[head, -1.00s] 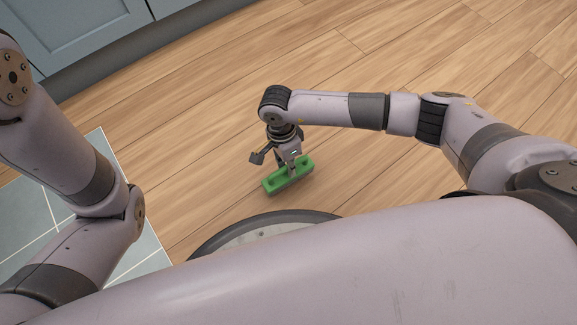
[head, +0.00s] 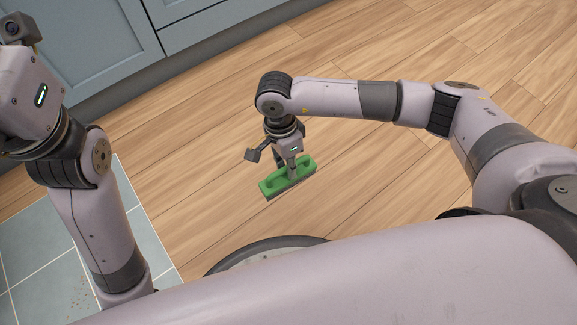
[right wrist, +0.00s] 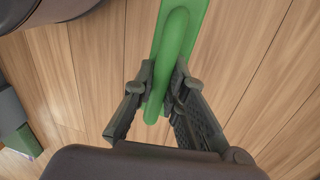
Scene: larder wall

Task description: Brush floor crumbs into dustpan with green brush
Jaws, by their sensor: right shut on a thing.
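The green brush (head: 287,178) is in my right gripper (head: 292,168), which is shut on its handle. The brush is low over the wooden floor; I cannot tell if its bristles touch it. In the right wrist view the fingers (right wrist: 163,100) close on both sides of the green handle (right wrist: 172,50). Small brown crumbs (head: 80,302) lie on the grey tiles at lower left, partly hidden by my left arm. My left wrist shows at upper left, but its fingers are out of view. I cannot make out a dustpan in the head view.
Grey-tiled floor (head: 35,235) meets the wooden floor (head: 410,165) at left. Blue-grey cabinets (head: 100,45) stand along the back left. Wood around the brush is clear. A grey and green shape (right wrist: 18,138) at the right wrist view's left edge is unclear.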

